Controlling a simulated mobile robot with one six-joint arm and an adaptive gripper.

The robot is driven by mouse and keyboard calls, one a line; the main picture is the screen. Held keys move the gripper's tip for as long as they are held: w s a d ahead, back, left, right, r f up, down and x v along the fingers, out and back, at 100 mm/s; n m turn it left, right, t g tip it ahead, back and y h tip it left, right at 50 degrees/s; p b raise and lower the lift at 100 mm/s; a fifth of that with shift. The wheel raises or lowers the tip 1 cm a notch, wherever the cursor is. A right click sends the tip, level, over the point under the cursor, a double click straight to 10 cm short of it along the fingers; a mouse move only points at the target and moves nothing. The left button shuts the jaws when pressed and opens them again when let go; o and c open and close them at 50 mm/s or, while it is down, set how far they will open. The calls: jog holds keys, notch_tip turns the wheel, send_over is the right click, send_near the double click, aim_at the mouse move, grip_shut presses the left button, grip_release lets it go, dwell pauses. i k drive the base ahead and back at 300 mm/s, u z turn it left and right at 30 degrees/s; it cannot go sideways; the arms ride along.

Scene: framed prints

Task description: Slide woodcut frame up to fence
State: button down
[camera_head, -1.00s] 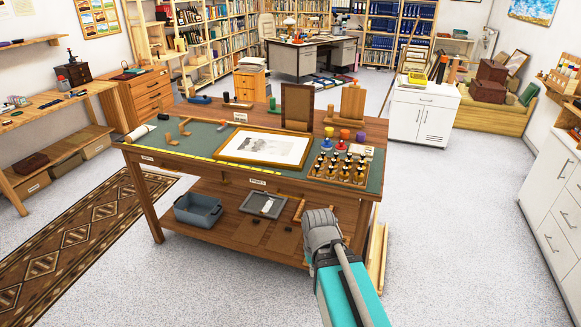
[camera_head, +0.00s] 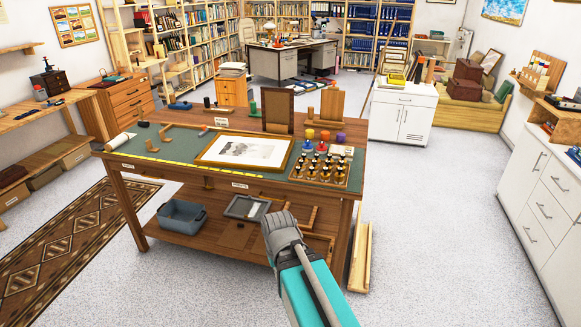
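A framed print (camera_head: 244,151) with a thin wooden frame, white mat and grey picture lies flat on the green top of the workbench (camera_head: 164,150). I take it for the woodcut frame. A yellow strip (camera_head: 190,165) runs along the bench's front edge, below the print. A brown angled wooden piece (camera_head: 165,133) lies left of the print, apart from it. I cannot tell which thing is the fence. My teal arm reaches up from the bottom, its grey end part in front of the bench's lower shelf. No gripper fingers show, and the arm is clear of the print.
A rack of small dark bottles (camera_head: 320,171) stands right of the print, with colored jars (camera_head: 308,143) behind. An upright brown frame (camera_head: 278,110) stands behind the print. The lower shelf holds a grey-blue tub (camera_head: 182,217). Floor is open to the right.

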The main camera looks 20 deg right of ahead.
aim_at(270, 154)
jog(key=u, duration=0.05)
jog(key=i, duration=1)
jog(key=z, duration=0.05)
